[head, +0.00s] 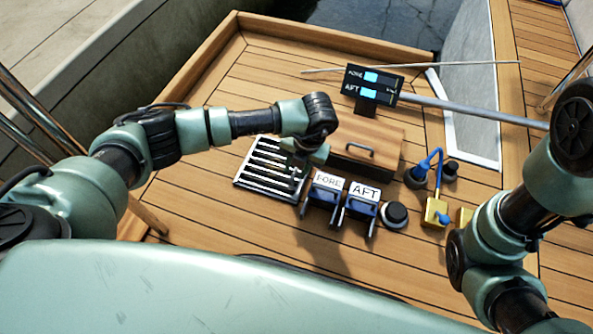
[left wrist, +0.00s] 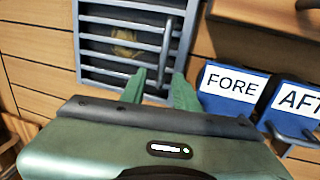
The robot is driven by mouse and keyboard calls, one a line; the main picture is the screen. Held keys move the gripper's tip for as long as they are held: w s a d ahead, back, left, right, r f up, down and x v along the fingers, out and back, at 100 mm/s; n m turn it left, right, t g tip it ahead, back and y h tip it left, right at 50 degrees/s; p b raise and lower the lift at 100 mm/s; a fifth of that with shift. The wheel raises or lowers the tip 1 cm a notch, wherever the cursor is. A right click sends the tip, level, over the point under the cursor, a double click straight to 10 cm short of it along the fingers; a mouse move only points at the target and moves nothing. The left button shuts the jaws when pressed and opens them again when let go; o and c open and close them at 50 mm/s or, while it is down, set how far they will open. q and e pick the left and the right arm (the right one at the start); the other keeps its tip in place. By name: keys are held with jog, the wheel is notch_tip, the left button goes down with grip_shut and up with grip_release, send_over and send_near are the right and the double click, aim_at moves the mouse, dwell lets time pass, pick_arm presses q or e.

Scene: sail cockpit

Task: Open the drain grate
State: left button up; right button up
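The drain grate (head: 258,180) is a dark square frame with light metal bars, lying in the wooden deck. It appears closed. The left wrist view shows its bars (left wrist: 108,24) and an upright grey handle (left wrist: 166,45) on its right half. Something yellowish (left wrist: 125,42) shows between the bars. My left gripper (head: 298,165) hangs over the grate's right side. Its green fingers (left wrist: 159,76) are apart, and the handle's lower end appears between them in the picture. I cannot tell their height above it. My right arm is at the right; its gripper is not visible.
Blue units labelled FORE (head: 327,183) and AFT (head: 364,191) stand just right of the grate. A wooden box (head: 375,135) with a handle is behind them. A display panel (head: 373,83), a black round knob (head: 394,214) and yellow-blue fittings (head: 436,212) are farther right. The deck left of the grate is clear.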

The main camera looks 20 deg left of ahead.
pick_arm(q)
grip_shut()
dwell(1.4)
